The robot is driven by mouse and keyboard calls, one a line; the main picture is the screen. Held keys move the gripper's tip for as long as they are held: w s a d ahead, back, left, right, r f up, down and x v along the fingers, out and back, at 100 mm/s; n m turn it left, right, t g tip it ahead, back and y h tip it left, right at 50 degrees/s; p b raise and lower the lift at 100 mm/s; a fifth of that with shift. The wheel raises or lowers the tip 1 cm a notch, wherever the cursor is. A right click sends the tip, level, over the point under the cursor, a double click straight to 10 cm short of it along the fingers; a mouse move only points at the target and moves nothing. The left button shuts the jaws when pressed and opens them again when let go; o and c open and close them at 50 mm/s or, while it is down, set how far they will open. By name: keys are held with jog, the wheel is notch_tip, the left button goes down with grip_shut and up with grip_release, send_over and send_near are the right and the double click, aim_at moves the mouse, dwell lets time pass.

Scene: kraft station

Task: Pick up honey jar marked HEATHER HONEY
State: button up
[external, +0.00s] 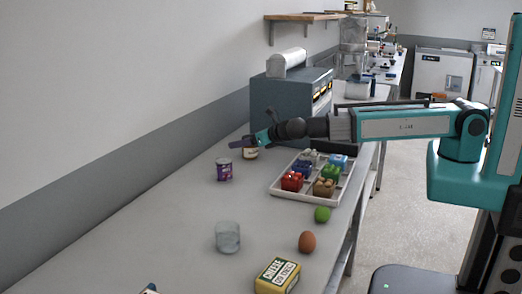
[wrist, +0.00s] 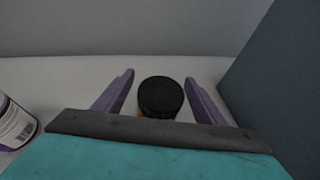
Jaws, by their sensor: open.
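A small jar with a dark lid and an amber body (external: 250,153) stands on the bench near the wall, in front of the dark grey box-shaped machine. In the wrist view its black lid (wrist: 161,96) shows between the two purple fingers, with a gap on each side. Its label is too small to read in the external view and hidden in the wrist view. My gripper (external: 240,142) is open, just above and around the jar; in the wrist view the fingers (wrist: 160,88) are spread apart and empty.
A purple can (external: 224,169) stands left of the jar and shows at the wrist view's left edge (wrist: 14,124). The grey machine (external: 290,95) rises close on the right. A tray of coloured blocks (external: 300,197), a glass (external: 228,237), an egg (external: 307,242) and a yellow box (external: 278,275) stand nearer.

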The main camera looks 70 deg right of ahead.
jog(key=shift+w+d+f, duration=0.15)
jog(key=shift+w+f, duration=0.15)
jog(key=shift+w, duration=0.35)
jog(key=c, duration=1.4)
jog(key=shift+r, duration=0.2)
notch_tip(320, 180, up, 10)
jog(key=shift+f, duration=0.15)
dwell(0.3)
